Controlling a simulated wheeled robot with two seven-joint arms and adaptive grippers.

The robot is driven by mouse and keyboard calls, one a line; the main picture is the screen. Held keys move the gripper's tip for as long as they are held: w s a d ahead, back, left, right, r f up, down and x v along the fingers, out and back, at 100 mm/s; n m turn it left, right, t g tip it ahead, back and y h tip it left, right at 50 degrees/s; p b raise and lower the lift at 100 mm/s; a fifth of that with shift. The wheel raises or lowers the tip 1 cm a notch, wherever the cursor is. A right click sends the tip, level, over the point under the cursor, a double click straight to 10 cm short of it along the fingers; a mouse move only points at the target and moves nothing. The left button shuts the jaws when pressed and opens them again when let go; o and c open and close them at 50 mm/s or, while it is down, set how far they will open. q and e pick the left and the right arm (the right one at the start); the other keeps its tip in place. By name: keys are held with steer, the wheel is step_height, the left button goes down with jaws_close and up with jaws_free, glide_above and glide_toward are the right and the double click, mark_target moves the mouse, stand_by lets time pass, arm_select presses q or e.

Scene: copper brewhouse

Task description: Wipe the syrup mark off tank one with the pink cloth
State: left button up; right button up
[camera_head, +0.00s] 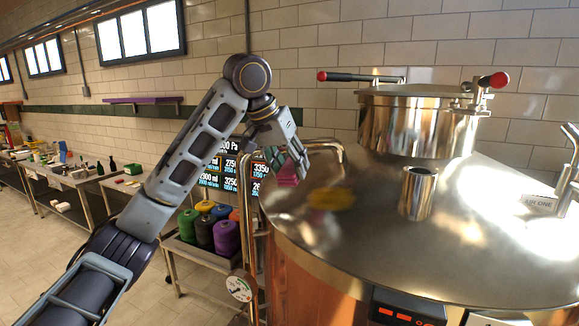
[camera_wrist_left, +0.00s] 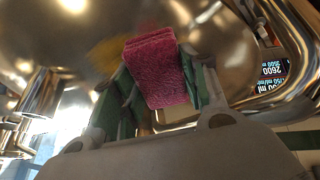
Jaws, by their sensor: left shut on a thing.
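Tank one (camera_head: 400,250) is a broad, shiny metal vessel with a domed top and copper side. A yellow-brown syrup mark (camera_head: 330,198) lies on the left of its top; it shows blurred in the left wrist view (camera_wrist_left: 108,48). My left gripper (camera_head: 294,168) is shut on the pink cloth (camera_head: 287,177), a folded block between the green finger pads in the left wrist view (camera_wrist_left: 160,80). The cloth is just left of and behind the mark. I cannot tell whether it touches the tank.
A raised lidded hatch (camera_head: 415,120) with red-knobbed handles and a short open pipe (camera_head: 415,192) stand on the tank top. A bent metal pipe (camera_head: 335,148) rises beside my left gripper. Colored spools (camera_head: 226,236) sit at left.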

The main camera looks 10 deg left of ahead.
mark_target(330, 201)
arm_select(q)
steer(key=shift+w+f, duration=0.1)
steer(key=shift+f, duration=0.1)
steer(key=shift+s+f+x, duration=0.1)
steer(key=shift+s+x, duration=0.05)
steer(key=shift+x, duration=0.75)
steer(key=shift+s+f+x, duration=0.1)
steer(key=shift+s+x, duration=0.05)
steer(key=shift+x, duration=0.8)
steer(key=shift+s+f+x, duration=0.1)
steer(key=shift+s+x, duration=0.05)
steer(key=shift+x, duration=0.75)
steer(key=shift+x, duration=1)
steer(key=shift+s+d, duration=0.1)
steer(key=shift+s, duration=0.05)
steer(key=shift+s+d+r, duration=0.1)
steer(key=shift+s+d, duration=0.1)
steer(key=shift+d, duration=0.6)
steer(key=shift+s+d+r, duration=0.15)
steer(key=shift+s+d, duration=0.05)
steer(key=shift+d, duration=0.55)
steer(key=shift+d, duration=0.2)
steer(key=shift+s+d+r, duration=0.15)
steer(key=shift+s+d, duration=0.05)
steer(key=shift+d, duration=0.55)
steer(key=shift+s+d+r, duration=0.15)
steer(key=shift+s+d, duration=0.05)
steer(key=shift+d, duration=0.55)
